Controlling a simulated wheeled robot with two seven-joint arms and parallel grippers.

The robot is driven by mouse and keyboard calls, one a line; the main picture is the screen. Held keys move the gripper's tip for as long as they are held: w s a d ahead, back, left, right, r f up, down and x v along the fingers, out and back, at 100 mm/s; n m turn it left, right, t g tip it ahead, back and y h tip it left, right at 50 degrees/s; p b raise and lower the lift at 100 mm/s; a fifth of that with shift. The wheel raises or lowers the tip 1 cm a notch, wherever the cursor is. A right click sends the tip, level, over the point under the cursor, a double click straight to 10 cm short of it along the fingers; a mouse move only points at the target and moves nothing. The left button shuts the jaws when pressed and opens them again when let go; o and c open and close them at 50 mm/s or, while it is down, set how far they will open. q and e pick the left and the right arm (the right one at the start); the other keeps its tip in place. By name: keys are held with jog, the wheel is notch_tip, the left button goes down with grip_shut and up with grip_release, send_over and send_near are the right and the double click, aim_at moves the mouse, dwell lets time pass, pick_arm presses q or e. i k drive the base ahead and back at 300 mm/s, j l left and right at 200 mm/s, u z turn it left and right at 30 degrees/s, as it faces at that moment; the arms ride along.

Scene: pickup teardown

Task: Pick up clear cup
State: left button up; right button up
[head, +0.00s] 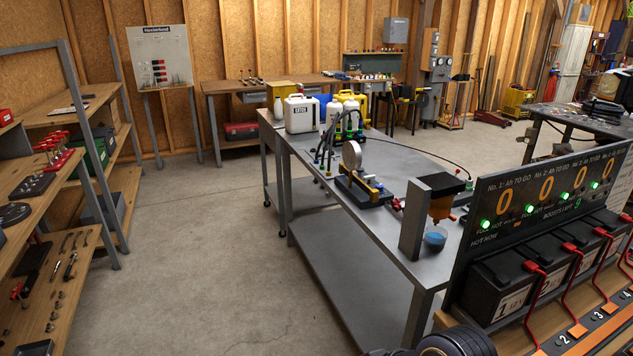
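A small clear cup (435,239) with blue contents stands near the right edge of the grey metal table (385,240). It sits under an amber dispenser (441,207) with a dark top, beside a grey upright post (411,225). The cup's rim is close below the dispenser; whether they touch is too small to tell.
A black display panel (500,238) with orange zeros and a row of black batteries (505,285) stand right of the cup. A gauge device (352,160) and white jugs (300,113) are farther back on the table. The concrete floor (220,270) on the left is clear.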

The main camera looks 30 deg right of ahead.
aim_at(428, 237)
jog(key=i+z, duration=0.65)
jog(key=z, duration=0.2)
jog(key=i+j+z, duration=0.2)
jog(key=z, duration=0.2)
jog(key=i+j+z, duration=0.6)
jog(key=z, duration=0.25)
jog(key=i+j+z, duration=0.15)
jog(key=j+z, duration=0.25)
jog(key=i+j+z, duration=0.3)
jog(key=j+z, duration=0.25)
jog(key=i+j+z, duration=0.1)
jog(key=j+z, duration=0.2)
jog(key=j, duration=0.15)
jog(key=i, duration=0.45)
